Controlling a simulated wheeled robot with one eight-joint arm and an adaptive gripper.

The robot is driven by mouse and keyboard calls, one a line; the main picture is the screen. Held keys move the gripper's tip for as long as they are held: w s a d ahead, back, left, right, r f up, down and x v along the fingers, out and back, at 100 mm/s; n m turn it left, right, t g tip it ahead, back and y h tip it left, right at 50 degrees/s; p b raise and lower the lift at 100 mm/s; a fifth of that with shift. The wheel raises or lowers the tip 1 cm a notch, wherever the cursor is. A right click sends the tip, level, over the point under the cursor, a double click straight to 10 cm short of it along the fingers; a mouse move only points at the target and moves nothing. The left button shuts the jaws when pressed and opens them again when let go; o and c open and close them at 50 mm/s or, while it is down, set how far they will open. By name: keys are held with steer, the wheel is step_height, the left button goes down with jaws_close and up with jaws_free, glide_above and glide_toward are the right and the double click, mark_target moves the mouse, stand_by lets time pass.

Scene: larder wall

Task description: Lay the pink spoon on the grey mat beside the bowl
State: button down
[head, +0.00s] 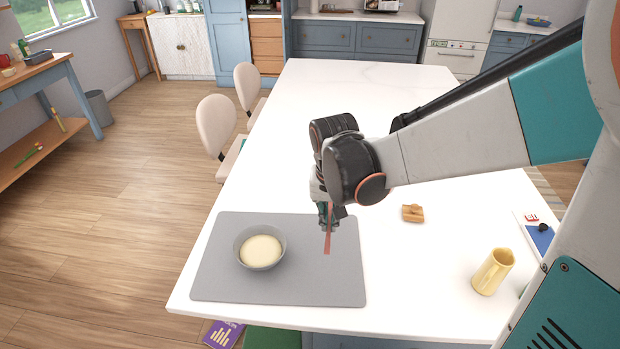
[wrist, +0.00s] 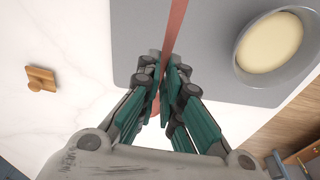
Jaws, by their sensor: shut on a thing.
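The pink spoon (head: 328,239) is in my gripper (head: 329,222), which is shut on it. In the head view the spoon hangs down steeply over the right part of the grey mat (head: 310,282). I cannot tell whether its lower end touches the mat. In the wrist view the spoon (wrist: 175,30) runs up from between the fingertips (wrist: 164,75) and out of the frame. The grey bowl (head: 238,252), with cream-coloured contents, stands on the mat to the left of the spoon. The bowl (wrist: 240,74) also shows at upper right in the wrist view.
A small wooden block with a knob (head: 413,213) lies right of my gripper. A yellow jug (head: 491,271) stands at the table's right front. A blue-and-white item (head: 540,238) lies at the right edge. Chairs (head: 216,127) line the left side. The back of the white table (head: 345,88) is clear.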

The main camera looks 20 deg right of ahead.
step_height(320, 180, down, 10)
steer(key=b, duration=0.3)
steer(key=shift+w+f, duration=0.1)
steer(key=shift+f, duration=0.05)
steer(key=c, duration=2.2)
jaws_free()
steer(key=shift+f, duration=0.15)
steer(key=o, duration=0.4)
steer(key=shift+o, duration=0.2)
